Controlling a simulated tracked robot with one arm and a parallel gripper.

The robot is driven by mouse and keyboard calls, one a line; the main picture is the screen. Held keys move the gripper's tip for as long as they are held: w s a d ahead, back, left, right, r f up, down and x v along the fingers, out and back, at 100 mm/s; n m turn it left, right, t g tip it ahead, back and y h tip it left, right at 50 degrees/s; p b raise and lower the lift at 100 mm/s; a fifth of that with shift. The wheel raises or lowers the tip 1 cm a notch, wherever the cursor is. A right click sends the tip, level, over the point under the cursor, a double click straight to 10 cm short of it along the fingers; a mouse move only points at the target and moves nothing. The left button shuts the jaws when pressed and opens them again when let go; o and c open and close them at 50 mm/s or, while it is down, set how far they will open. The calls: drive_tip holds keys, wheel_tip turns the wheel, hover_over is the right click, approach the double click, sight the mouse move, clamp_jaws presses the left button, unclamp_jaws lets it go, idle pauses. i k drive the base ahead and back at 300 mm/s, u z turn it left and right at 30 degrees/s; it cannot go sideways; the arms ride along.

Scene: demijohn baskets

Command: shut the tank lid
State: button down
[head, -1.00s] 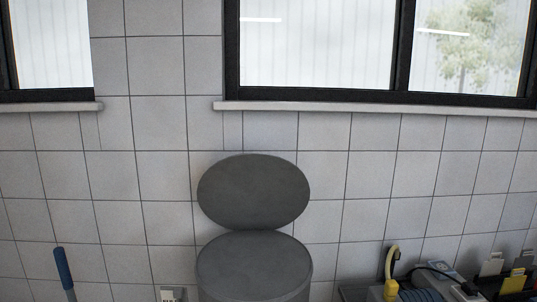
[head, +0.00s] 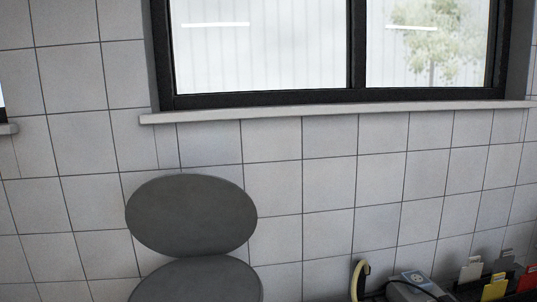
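The tank lid (head: 191,215) is a dark grey disc standing up in front of the tiled wall, left of the middle of the head view. Below it is the grey round top of the tank (head: 197,283), cut off by the bottom edge of the picture. The lid's lower edge meets the back of the tank top, and the lid stands open. The tank's body is out of the picture. My gripper is not in view.
A white tiled wall (head: 330,190) fills the back, with a black-framed window (head: 270,45) and a pale sill (head: 340,112). At the lower right are a yellow curved handle (head: 360,278), a dark cable and several coloured cards or boxes (head: 494,287).

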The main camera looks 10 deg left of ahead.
sight(182, 214)
drive_tip(key=z, duration=0.2)
drive_tip(key=i, duration=1.25)
drive_tip(key=u, duration=0.25)
